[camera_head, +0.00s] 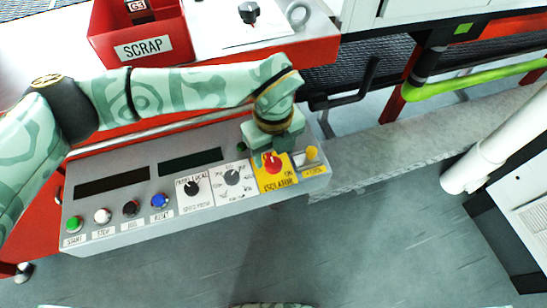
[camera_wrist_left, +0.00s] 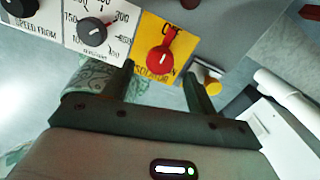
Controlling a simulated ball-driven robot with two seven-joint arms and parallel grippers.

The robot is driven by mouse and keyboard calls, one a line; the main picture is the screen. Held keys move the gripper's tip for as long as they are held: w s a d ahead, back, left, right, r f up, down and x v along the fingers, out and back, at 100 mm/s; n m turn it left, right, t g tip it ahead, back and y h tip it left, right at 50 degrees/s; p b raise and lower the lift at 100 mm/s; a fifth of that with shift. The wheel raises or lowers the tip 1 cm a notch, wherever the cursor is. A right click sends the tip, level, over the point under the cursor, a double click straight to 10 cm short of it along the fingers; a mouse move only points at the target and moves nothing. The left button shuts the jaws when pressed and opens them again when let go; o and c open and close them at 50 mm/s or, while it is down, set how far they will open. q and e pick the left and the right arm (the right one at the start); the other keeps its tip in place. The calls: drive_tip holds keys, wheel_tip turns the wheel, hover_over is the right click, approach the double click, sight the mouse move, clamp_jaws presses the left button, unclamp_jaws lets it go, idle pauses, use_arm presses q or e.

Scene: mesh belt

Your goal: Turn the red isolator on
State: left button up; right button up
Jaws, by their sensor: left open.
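The red isolator knob (camera_head: 272,162) sits on a yellow plate (camera_head: 268,185) near the right end of the grey control panel (camera_head: 130,236). In the left wrist view the knob (camera_wrist_left: 160,60) has a red handle slanting up and slightly right, with a white mark on its face. My left gripper (camera_head: 279,148) is over the panel just behind the knob. In the left wrist view its two fingers (camera_wrist_left: 160,82) are apart and empty, with the knob between and beyond their tips. Contact cannot be told.
Black selector dials (camera_head: 232,177) stand left of the isolator, and a yellow switch (camera_head: 311,153) stands close on its right. Several push buttons (camera_head: 159,201) line the panel's left part. A red scrap bin (camera_head: 140,38) is behind. The floor in front is clear.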

sight(274, 163)
use_arm(q)
wheel_tip(274, 163, down, 4)
drive_tip(key=shift+r+b, duration=0.25)
drive_tip(key=shift+b, duration=0.2)
drive_tip(key=shift+c, duration=0.6)
drive_tip(key=c, duration=0.9)
drive_tip(key=shift+o, duration=0.2)
